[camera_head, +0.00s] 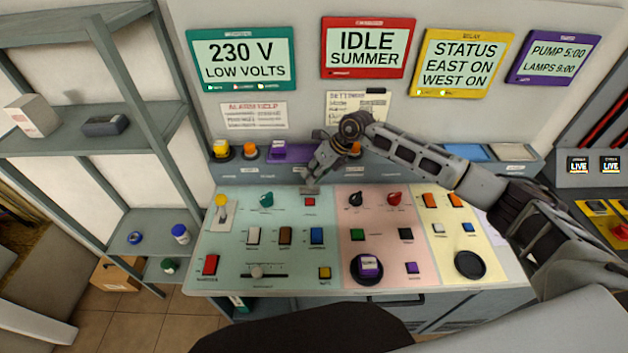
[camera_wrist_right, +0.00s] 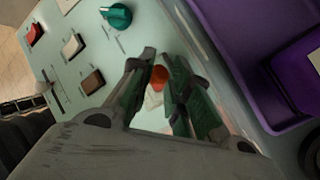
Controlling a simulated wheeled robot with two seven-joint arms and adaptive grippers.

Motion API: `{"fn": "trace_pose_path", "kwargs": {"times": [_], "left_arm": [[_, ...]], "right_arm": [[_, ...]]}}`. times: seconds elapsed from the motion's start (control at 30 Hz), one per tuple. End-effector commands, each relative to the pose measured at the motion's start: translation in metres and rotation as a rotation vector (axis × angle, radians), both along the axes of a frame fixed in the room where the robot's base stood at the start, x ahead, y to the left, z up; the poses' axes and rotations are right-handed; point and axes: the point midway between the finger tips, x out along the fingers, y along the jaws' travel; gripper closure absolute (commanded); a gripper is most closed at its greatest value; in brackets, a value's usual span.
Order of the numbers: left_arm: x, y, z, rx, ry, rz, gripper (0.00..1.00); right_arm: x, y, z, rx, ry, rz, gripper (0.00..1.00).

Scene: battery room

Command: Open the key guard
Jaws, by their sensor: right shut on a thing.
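The red key (camera_head: 310,201) sits in the upper middle of the pale green panel section. My right gripper (camera_head: 311,188) reaches down to it from behind, its fingers just above the key in the head view. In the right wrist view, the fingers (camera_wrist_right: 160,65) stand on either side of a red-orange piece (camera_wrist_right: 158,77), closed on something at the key. The guard is hard to make out and mostly hidden by the fingers; I cannot tell its angle. My left gripper is not in view.
A teal knob (camera_head: 266,200) is left of the key and a black knob (camera_head: 355,199) is right of it. A purple tray (camera_head: 291,152) stands behind on the ledge. White, brown and blue switches (camera_head: 317,236) lie in front. Shelves (camera_head: 95,139) stand at left.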

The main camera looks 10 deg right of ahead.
Motion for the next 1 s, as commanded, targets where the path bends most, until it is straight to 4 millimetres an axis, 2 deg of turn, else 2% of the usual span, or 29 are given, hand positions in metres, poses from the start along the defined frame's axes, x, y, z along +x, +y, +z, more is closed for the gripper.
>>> {"fn": "trace_pose_path", "kwargs": {"times": [0.03,0.13,0.53,0.57,0.73,1.0], "left_arm": [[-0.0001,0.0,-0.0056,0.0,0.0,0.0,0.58],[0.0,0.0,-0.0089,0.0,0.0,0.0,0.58],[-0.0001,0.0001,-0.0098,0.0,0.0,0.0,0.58],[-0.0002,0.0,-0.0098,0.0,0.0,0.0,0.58],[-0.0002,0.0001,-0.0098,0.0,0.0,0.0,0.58],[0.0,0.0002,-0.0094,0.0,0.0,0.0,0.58]], "right_arm": [[0.0048,-0.0027,-0.0058,-0.005,-0.008,-0.004,1.0],[0.007,-0.0032,-0.0064,-0.006,-0.007,-0.004,1.0],[0.005,-0.0038,-0.011,-0.011,0.005,-0.001,1.0],[0.0049,-0.0037,-0.0111,-0.011,0.006,-0.001,0.81],[0.0046,-0.0033,-0.0115,-0.011,0.006,-0.001,0.59],[0.0054,-0.0037,-0.0088,-0.011,0.004,-0.001,0.58]]}}
